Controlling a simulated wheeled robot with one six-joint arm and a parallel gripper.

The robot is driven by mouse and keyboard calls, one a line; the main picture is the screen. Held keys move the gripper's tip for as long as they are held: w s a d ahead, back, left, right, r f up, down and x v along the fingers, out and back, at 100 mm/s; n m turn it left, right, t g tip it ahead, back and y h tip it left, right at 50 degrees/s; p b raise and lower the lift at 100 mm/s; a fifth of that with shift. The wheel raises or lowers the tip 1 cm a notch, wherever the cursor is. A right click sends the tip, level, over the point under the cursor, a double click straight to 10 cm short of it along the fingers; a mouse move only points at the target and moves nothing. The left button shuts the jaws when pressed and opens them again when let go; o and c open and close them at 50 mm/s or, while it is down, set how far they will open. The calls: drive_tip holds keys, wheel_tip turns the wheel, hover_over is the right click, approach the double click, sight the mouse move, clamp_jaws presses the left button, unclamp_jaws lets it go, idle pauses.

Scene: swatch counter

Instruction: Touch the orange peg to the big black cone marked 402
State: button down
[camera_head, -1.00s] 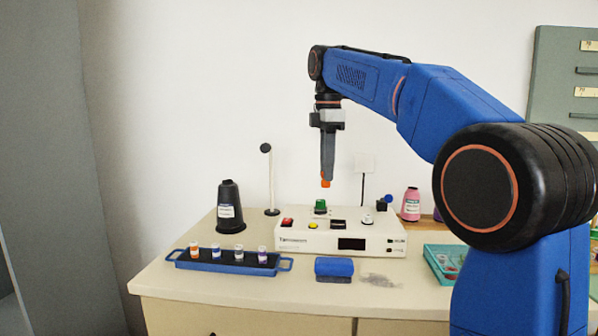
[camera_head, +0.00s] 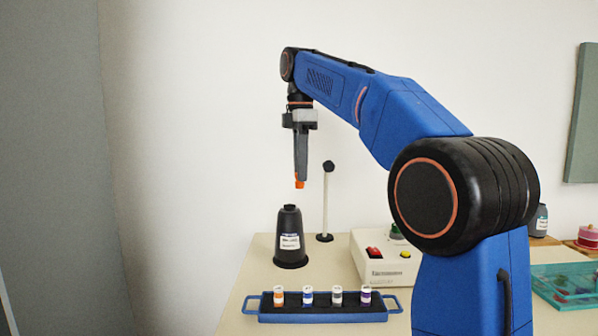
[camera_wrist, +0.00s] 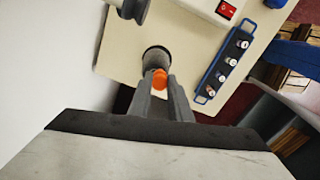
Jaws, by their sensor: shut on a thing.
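My gripper (camera_head: 300,180) is shut on the orange peg (camera_head: 299,183), which sticks out below the fingertips. The peg also shows between the fingers in the wrist view (camera_wrist: 160,78). The big black cone (camera_head: 289,238) stands upright on the counter with a white label, whose print is too small to read. In the head view the peg hangs above the cone's top, with a gap between them. In the wrist view the cone (camera_wrist: 155,56) lies just beyond the peg and is partly hidden by it and the fingers.
A blue tray (camera_head: 391,304) with several small capped vials sits in front of the cone. A thin post with a dark round top (camera_head: 326,200) stands behind it to the right. A white box with buttons (camera_head: 372,272) is further right. A teal tray (camera_head: 590,296) lies at far right.

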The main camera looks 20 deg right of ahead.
sight(298, 188)
drive_tip(key=shift+w+a, duration=0.2)
drive_tip(key=shift+a, duration=0.1)
drive_tip(key=shift+f, duration=2.05)
drive_tip(key=shift+f, duration=0.6)
idle(0.5)
drive_tip(key=shift+r, duration=0.1)
drive_tip(key=shift+r, duration=2.45)
